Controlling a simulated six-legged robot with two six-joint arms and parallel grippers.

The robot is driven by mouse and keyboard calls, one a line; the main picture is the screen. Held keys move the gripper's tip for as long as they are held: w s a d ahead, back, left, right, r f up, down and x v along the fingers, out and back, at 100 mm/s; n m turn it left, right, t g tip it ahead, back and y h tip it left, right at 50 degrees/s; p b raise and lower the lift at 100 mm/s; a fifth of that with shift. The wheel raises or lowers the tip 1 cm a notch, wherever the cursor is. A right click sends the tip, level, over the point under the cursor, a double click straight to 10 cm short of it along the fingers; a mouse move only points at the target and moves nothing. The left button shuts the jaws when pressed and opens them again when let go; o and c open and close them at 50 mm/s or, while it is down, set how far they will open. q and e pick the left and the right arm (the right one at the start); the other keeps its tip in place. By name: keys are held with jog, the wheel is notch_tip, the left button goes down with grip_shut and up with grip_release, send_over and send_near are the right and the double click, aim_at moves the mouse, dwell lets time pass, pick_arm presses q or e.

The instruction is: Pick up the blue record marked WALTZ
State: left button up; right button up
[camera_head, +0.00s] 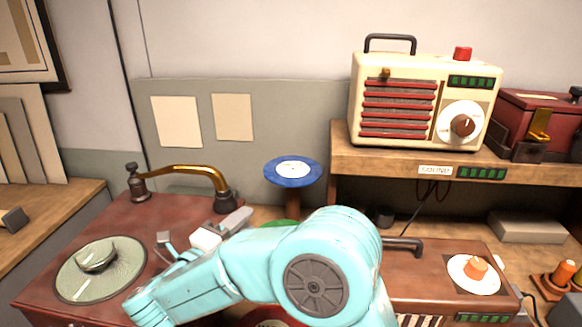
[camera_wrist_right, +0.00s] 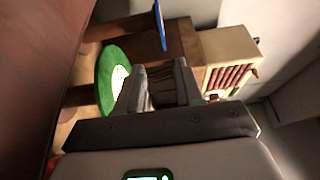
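The blue record (camera_head: 292,171) with a white label lies flat on top of a stand in the middle of the head view. Its label text is too small to read. It also shows nearly edge-on at the top of the right wrist view (camera_wrist_right: 160,25). My right gripper (camera_head: 205,232) is left of and nearer than the blue record, above the red-brown cabinet, apart from the record. In the right wrist view its two fingers (camera_wrist_right: 162,85) are spread with nothing held between them. My left gripper is not in view.
A green record (camera_wrist_right: 110,75) sits lower, near the blue one, mostly hidden by my arm in the head view. A turntable (camera_head: 100,270) and brass tone arm (camera_head: 190,172) are at left. A cream radio (camera_head: 420,100) stands on the shelf at right.

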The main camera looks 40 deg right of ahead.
jog(key=p, duration=0.2)
send_near(284, 184)
jog(key=x, duration=0.4)
jog(key=shift+w+d+f, duration=0.1)
jog(key=shift+d+f, duration=0.1)
jog(key=shift+f, duration=0.05)
jog(key=shift+d, duration=0.2)
jog(key=p+x, duration=0.2)
jog(key=x, duration=0.3)
jog(key=shift+d+r, duration=0.1)
grip_shut()
